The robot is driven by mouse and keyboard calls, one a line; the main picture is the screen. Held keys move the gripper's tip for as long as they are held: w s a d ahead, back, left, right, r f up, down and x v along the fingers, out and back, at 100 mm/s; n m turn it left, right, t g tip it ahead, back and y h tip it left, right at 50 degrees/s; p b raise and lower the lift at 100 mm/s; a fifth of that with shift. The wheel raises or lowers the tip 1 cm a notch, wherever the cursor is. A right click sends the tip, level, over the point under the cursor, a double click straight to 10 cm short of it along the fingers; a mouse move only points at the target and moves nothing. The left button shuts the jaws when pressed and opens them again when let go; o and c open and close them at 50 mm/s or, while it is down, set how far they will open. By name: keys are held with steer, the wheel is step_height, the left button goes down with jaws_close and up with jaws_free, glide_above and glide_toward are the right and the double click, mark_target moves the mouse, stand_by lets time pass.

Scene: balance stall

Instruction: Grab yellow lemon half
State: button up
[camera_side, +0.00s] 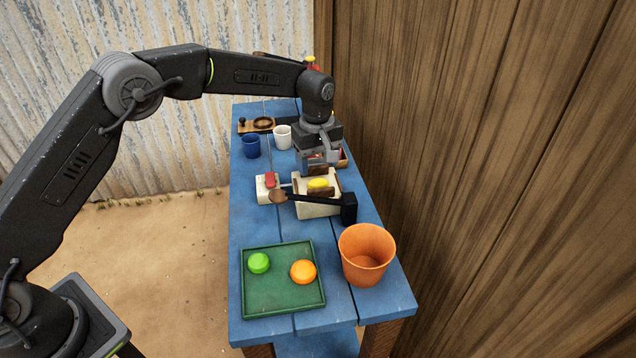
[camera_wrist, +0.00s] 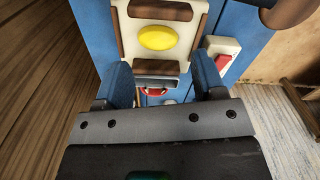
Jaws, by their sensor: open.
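The yellow lemon half (camera_side: 318,184) sits on a cream holder (camera_side: 318,209) with brown side pieces, near the middle of the blue table. In the wrist view the lemon half (camera_wrist: 158,38) shows as a yellow oval on the cream holder (camera_wrist: 192,62), beyond my fingers. My gripper (camera_side: 318,168) is above and just behind the lemon half in the side view. In the wrist view my gripper (camera_wrist: 160,84) has its two blue fingers apart with nothing held between them. The lemon half is not between the fingers.
A green tray (camera_side: 284,306) holds a green and an orange half. An orange pot (camera_side: 366,255) stands at right. A white box with a red top (camera_side: 268,187) and blue and white cups (camera_side: 283,137) are nearby.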

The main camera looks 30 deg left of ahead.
mark_target(319, 179)
steer(key=shift+d+f, duration=0.2)
steer(key=shift+f, duration=2.5)
steer(key=c, duration=0.7)
steer(key=shift+r, duration=0.1)
